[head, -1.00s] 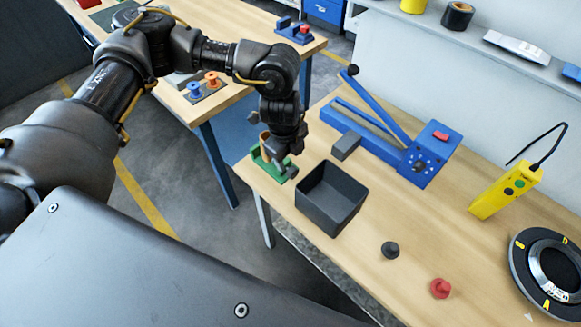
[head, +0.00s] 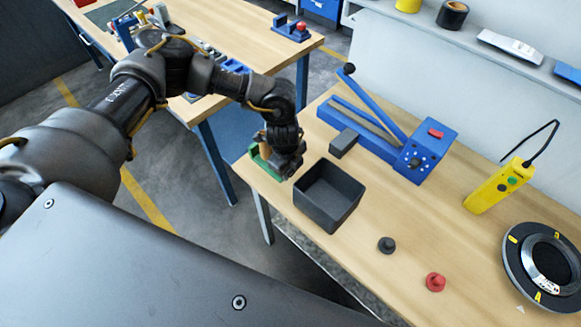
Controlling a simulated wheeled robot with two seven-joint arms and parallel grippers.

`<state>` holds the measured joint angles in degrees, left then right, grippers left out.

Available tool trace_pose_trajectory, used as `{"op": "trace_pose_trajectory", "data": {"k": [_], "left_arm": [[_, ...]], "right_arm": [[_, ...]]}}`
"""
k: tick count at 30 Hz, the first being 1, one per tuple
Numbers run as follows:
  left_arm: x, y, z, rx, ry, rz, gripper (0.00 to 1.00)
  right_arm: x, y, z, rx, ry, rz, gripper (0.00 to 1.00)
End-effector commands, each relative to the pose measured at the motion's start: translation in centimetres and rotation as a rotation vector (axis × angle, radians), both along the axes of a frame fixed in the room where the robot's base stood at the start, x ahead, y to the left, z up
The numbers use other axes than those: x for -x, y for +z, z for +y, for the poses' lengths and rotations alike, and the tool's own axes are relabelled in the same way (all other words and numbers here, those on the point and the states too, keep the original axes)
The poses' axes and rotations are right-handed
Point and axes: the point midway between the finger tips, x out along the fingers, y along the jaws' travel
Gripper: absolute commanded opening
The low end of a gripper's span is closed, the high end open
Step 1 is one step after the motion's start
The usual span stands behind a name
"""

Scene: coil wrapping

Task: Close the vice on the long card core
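The green vice (head: 258,160) sits at the left end of the near wooden table. A brown piece that looks like the card core (head: 262,139) shows at the vice, partly covered by my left wrist. My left gripper (head: 291,170) points down at the right side of the vice, close to it or touching it. Its fingers are dark and small here, so I cannot tell whether they are open or what they hold. The vice jaws and the core's lower part are mostly hidden. My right gripper is not in view.
An open dark bin (head: 328,195) stands just right of the vice. Behind it are a grey block (head: 344,142) and a blue lever tool (head: 398,142). A black knob (head: 387,245), red knob (head: 435,282), yellow handheld device (head: 497,187) and black ring (head: 513,262) lie further right.

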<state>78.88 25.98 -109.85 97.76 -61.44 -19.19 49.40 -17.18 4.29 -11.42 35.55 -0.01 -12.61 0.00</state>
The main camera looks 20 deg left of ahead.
Motion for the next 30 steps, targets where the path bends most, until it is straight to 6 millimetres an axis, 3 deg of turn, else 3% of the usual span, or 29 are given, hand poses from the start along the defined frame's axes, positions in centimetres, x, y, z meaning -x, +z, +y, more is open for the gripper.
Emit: {"op": "trace_pose_trajectory", "data": {"k": [1, 6, 14, 22, 30], "left_arm": [[0.0, 0.0, 0.0, 0.000, 0.000, 0.000, 0.32], [0.0, 0.0, 0.0, 0.000, 0.000, 0.000, 0.11], [-0.4, 0.0, -0.1, -0.044, 0.001, 0.101, 0.11], [-0.7, -0.5, -0.3, -0.123, 0.001, 0.299, 0.11], [-0.6, 0.0, -0.3, -0.137, 0.000, 0.349, 0.11]], "right_arm": [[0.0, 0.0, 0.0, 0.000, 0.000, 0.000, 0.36], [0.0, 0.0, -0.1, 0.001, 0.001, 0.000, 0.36], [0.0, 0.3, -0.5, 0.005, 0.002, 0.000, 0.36], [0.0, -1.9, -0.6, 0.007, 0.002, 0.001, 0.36], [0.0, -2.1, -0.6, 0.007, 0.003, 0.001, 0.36]]}}
